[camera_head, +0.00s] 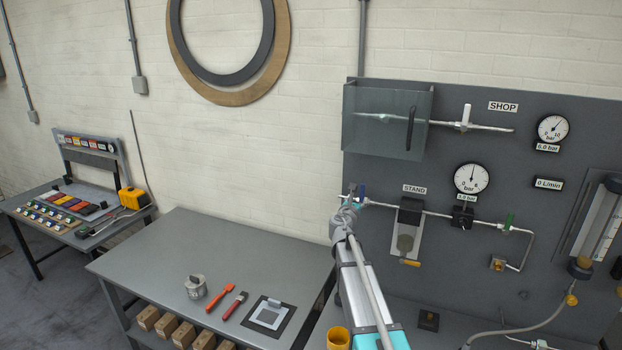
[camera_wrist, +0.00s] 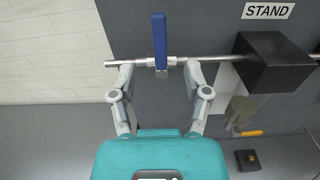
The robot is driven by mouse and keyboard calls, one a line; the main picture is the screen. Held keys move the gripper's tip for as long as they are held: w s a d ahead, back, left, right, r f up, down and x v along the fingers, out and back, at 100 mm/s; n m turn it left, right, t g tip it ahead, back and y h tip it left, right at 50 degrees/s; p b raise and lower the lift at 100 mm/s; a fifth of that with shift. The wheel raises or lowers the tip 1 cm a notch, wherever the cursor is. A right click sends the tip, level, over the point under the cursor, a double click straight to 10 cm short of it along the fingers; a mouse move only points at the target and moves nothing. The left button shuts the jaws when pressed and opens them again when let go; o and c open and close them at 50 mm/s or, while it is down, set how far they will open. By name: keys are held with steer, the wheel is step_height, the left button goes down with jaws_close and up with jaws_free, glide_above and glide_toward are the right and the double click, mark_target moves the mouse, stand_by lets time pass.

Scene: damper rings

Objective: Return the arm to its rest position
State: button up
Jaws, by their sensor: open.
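My gripper (camera_head: 346,212) is at the left end of the pipe on the grey wall panel, below and left of the STAND label (camera_head: 414,189). In the wrist view my gripper (camera_wrist: 160,80) has its two fingers spread apart with nothing held between them. A blue valve lever (camera_wrist: 159,40) stands upright on the pipe (camera_wrist: 215,60), just beyond the fingertips and between them in the picture. The blue lever (camera_head: 362,191) also shows in the head view, beside the fingers. I cannot tell whether the fingertips touch the pipe. My arm extends up from the lower edge of the head view.
The panel (camera_head: 440,95) carries gauges, a clear guard box (camera_head: 385,125) and a black block (camera_wrist: 275,62) right of the lever. A grey table (camera_head: 200,250) at left holds a metal cylinder (camera_head: 195,287) and red-handled tools.

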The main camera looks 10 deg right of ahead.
steer(key=s+a+f+m+g+y+b, duration=0.3)
steer(key=s+f+m+g+b, duration=0.65)
steer(key=s+f+m, duration=1.1)
steer(key=s+a+f+m+g+y+b, duration=0.5)
steer(key=s+a+f+m+y+b, duration=0.2)
steer(key=s+a+f, duration=0.8)
steer(key=shift+s+a+f+m+b, duration=0.2)
steer(key=shift+s+a+m+b, duration=0.15)
steer(key=shift+s+m, duration=0.6)
steer(key=shift+s+d+g, duration=0.1)
steer(key=shift+s+g, duration=0.05)
steer(key=shift+g, duration=0.1)
